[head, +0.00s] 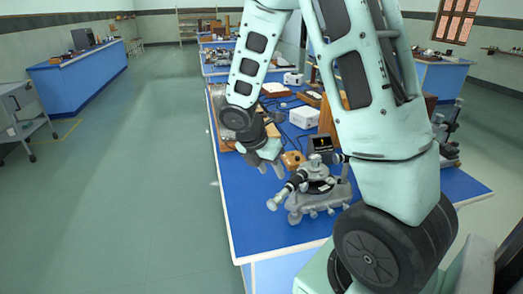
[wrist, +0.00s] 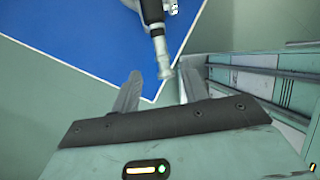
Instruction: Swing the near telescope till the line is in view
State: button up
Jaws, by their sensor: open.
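The near spectrometer (head: 320,192) stands on the blue bench, a grey metal instrument on a footed base. Its near telescope (head: 285,194) points to the lower left, with a pale eyepiece end over the bench's left part. In the wrist view the telescope (wrist: 158,50) comes down from the top and its end lies between the fingertips. My gripper (head: 270,166) is open, above and left of the telescope in the head view. The fingers of my gripper (wrist: 160,73) lie either side of the tube, apart from it. A small dark screen (head: 320,143) behind the spectrometer shows a small yellow mark.
The blue bench top (head: 245,215) is clear at the left front. A white box (head: 304,118) and a wooden block (head: 292,159) stand behind the spectrometer. Another instrument (head: 447,135) stands at the right, partly behind my arm. The floor at left is open.

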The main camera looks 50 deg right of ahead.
jog(key=v, duration=0.7)
jog(key=shift+f, duration=0.1)
jog(key=s+a+m+y, duration=0.1)
jog(key=s+a+m, duration=0.3)
jog(key=a, duration=0.5)
jog(key=s+a+m+y+b, duration=0.1)
jog(key=s+a+m+y, duration=0.1)
jog(key=s+a+m, duration=0.2)
jog(key=s+a+f+m+t+y+b, duration=0.1)
jog(key=s+a+m, duration=0.3)
jog(key=s+a, duration=0.5)
jog(key=a+y, duration=0.1)
jog(key=a, duration=0.5)
jog(key=shift+a, duration=0.35)
jog(key=shift+s, duration=0.1)
